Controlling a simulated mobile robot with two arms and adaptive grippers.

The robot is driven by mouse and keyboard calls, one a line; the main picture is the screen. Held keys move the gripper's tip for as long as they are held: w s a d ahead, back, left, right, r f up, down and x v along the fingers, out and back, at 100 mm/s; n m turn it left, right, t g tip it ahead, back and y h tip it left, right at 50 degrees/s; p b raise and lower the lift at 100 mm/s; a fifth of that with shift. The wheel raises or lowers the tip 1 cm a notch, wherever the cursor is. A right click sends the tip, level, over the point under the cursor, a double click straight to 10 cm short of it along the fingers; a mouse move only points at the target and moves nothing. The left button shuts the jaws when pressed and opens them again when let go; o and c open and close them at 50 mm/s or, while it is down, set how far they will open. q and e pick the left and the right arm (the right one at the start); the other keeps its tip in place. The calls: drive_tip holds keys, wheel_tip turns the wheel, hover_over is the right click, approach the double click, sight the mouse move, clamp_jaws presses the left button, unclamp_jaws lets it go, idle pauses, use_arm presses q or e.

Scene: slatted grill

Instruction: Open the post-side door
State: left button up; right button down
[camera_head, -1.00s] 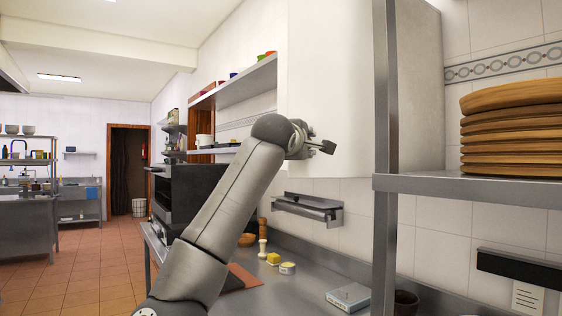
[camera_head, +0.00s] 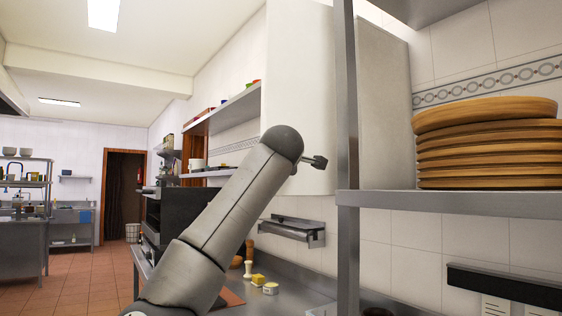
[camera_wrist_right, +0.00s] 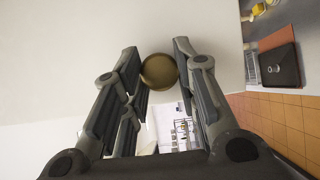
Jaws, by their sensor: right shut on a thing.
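The white wall cabinet (camera_head: 298,95) hangs behind the upright metal post (camera_head: 350,150). Its pale front faces left and its greyer panel (camera_head: 385,110) shows right of the post. I cannot tell whether a door stands ajar. In the right wrist view a round brass-coloured knob (camera_wrist_right: 158,72) sits against a plain white surface (camera_wrist_right: 60,60). My right gripper (camera_wrist_right: 157,60) is shut on the knob, one finger on each side. In the head view this gripper (camera_head: 316,163) is mostly hidden behind its own wrist, at the cabinet's lower front. My left gripper is not in view.
A metal shelf (camera_head: 450,203) with stacked wooden boards (camera_head: 488,145) stands right of the post. A steel wall rack (camera_head: 292,230) and a counter (camera_head: 285,305) with small items lie below the cabinet. Tiled floor (camera_head: 85,280) is free at the left.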

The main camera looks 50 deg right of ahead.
drive_tip(key=c, duration=1.5)
unclamp_jaws()
drive_tip(key=shift+s+d+r+g, duration=0.2)
drive_tip(key=shift+s+d+g, duration=0.15)
drive_tip(key=shift+s, duration=0.15)
drive_tip(key=o, duration=0.4)
drive_tip(key=shift+s+d+f, duration=0.15)
drive_tip(key=shift+s+d, duration=0.25)
drive_tip(key=shift+d, duration=0.25)
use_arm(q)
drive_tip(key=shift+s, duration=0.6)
use_arm(e)
drive_tip(key=v, duration=1.2)
drive_tip(key=shift+w+a+f, duration=0.15)
drive_tip(key=shift+a+f, duration=0.1)
drive_tip(key=shift+a, duration=0.05)
